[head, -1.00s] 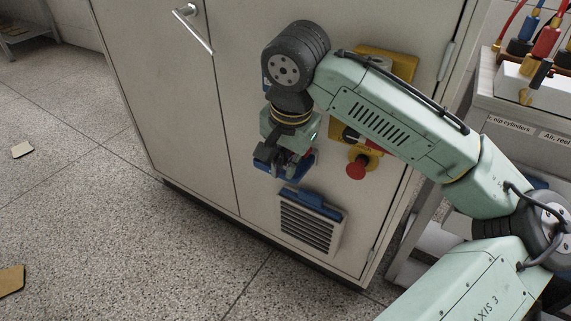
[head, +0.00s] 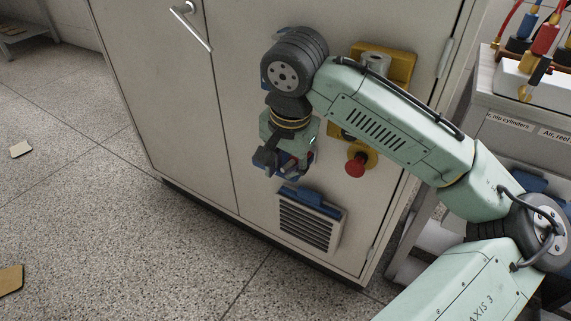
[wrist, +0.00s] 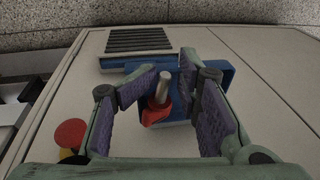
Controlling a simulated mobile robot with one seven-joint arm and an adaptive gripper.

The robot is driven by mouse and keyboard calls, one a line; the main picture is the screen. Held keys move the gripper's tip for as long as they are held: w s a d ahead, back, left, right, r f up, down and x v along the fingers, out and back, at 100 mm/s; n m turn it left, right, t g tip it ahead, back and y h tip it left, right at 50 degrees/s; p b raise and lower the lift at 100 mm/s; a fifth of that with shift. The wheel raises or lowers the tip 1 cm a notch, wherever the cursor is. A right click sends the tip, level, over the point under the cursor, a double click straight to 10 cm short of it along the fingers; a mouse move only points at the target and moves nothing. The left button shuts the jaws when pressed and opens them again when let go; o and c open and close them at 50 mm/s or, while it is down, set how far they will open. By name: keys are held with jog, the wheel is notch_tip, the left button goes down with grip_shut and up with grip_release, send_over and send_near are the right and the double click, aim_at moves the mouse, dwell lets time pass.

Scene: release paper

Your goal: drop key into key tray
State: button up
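My gripper (head: 286,164) is in front of the cabinet door, at the blue key tray (head: 294,177), and hides most of it. In the wrist view its two purple-padded fingers (wrist: 168,74) stand apart. The key, with a metal shaft and red part (wrist: 154,113), shows between the fingers, with gaps to both pads. The blue key tray (wrist: 222,76) lies just beyond the key. Whether the key rests in the tray or is still above it, I cannot tell.
A vent grille with a blue top (head: 308,225) is below the tray. A red knob (head: 356,165) on a yellow mount is to the right. A door handle (head: 190,22) is at upper left. A bench (head: 520,110) with cables stands at far right.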

jog(key=shift+s+a, duration=0.1)
jog(key=shift+r, duration=0.25)
jog(key=p+v, duration=0.3)
jog(key=v, duration=0.9)
jog(key=shift+r, duration=0.45)
